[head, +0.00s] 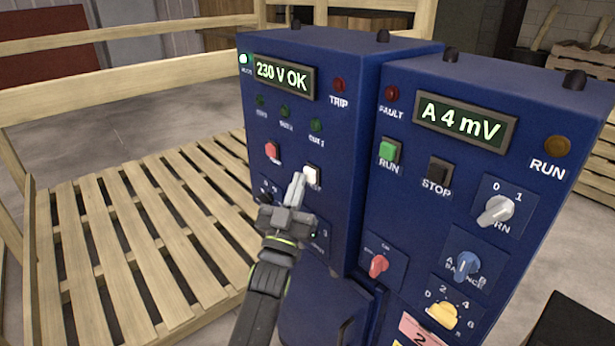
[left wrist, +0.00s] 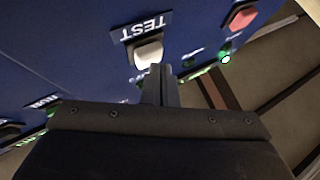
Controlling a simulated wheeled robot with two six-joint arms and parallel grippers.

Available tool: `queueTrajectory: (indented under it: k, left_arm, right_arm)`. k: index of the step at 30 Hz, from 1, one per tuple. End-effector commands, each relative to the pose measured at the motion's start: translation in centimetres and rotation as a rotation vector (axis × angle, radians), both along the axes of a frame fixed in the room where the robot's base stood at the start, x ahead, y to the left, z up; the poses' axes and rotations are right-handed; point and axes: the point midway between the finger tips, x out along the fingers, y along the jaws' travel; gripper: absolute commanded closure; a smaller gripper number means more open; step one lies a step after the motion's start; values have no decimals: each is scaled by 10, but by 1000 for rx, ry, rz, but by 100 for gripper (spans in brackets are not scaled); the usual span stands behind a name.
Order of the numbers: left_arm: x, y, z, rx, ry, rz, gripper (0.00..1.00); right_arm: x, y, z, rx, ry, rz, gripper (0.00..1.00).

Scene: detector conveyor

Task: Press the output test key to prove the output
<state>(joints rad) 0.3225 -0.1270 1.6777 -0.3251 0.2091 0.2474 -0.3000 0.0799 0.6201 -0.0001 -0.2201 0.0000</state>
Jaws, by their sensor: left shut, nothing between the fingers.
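The white output test key (head: 311,173) sits on the front of the left blue cabinet (head: 345,130), right of a red key (head: 272,150). In the left wrist view the white key (left wrist: 148,53) is under a label reading TEST. My left gripper (head: 297,184) is shut and empty, its fingertips at the lower left edge of the white key and partly overlapping it in the head view. In the left wrist view the fingertips (left wrist: 158,72) are close to the key. I cannot tell whether they touch it. My right gripper is not in view.
The left cabinet's display (head: 283,76) reads 230 V OK, with a lit green lamp (head: 243,59) beside it. The right cabinet (head: 540,90) has a display (head: 465,122) reading A 4 mV, keys and knobs. A slatted wooden pallet (head: 120,240) lies at left.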

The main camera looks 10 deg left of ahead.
Motion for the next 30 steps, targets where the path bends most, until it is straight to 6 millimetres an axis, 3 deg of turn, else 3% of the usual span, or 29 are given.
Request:
queueTrajectory:
  k: [30]
  left_arm:
    - [5, -4, 1, 0, 1, 0, 100]
  right_arm:
    - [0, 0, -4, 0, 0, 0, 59]
